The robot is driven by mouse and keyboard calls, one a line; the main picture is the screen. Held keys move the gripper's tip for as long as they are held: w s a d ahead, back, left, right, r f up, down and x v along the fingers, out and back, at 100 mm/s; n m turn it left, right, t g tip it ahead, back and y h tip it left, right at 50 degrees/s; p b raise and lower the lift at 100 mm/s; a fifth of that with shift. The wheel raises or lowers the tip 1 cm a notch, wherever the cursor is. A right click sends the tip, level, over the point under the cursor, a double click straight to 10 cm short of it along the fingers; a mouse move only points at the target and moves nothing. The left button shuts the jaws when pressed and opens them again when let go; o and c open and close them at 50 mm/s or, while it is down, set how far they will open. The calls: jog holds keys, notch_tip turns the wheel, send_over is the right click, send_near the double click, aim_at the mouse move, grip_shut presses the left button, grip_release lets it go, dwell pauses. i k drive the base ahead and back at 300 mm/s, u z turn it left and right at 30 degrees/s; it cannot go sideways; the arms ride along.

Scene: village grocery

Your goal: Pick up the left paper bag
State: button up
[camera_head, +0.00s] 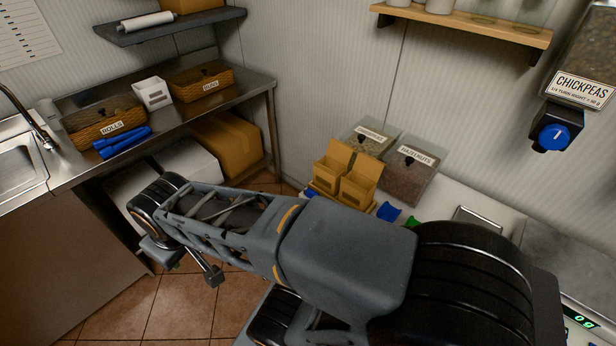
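Two open tan paper bags stand side by side on the counter in the head view: the left paper bag (328,174) and the right paper bag (359,189). They stand upright, close together, in front of lidded bins. Their lower parts are partly hidden, and a low tan tray seems to be under them. My arm stretches across the front of the picture to the left. My gripper (188,264) is at its far end, over the floor, to the left of and well apart from both bags. Its fingers are small and dark, and their opening is unclear.
Behind the bags are two lidded bins, one labelled hazelnuts (408,176). Blue (389,211) and green (412,222) scoops lie to their right. A steel table (258,88) with baskets stands at the left. A chickpeas dispenser (580,92) hangs on the right wall.

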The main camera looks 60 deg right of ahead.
aim_at(329, 172)
jog(key=z, duration=0.5)
jog(key=i, duration=1)
jog(key=z, duration=1)
jog(key=i, duration=0.2)
jog(key=z, duration=0.1)
